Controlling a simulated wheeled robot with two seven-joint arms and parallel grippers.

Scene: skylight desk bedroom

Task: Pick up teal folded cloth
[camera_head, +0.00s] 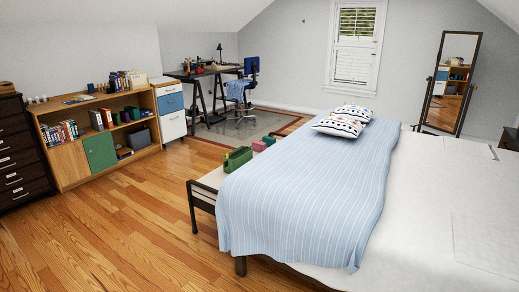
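A small teal-green item (259,146) lies on the bench at the foot of the bed. It may be the teal folded cloth, but it is too small to make out folds. The striped blue bedspread partly hides the far side of the bench. Neither of my grippers shows in the head view.
The bench (203,187) stands against the bed (440,200). Open wooden floor (130,230) lies at the left and front. A low bookshelf (72,164), a dark chest of drawers (20,160), a desk (195,75) and a blue chair (251,66) line the far side.

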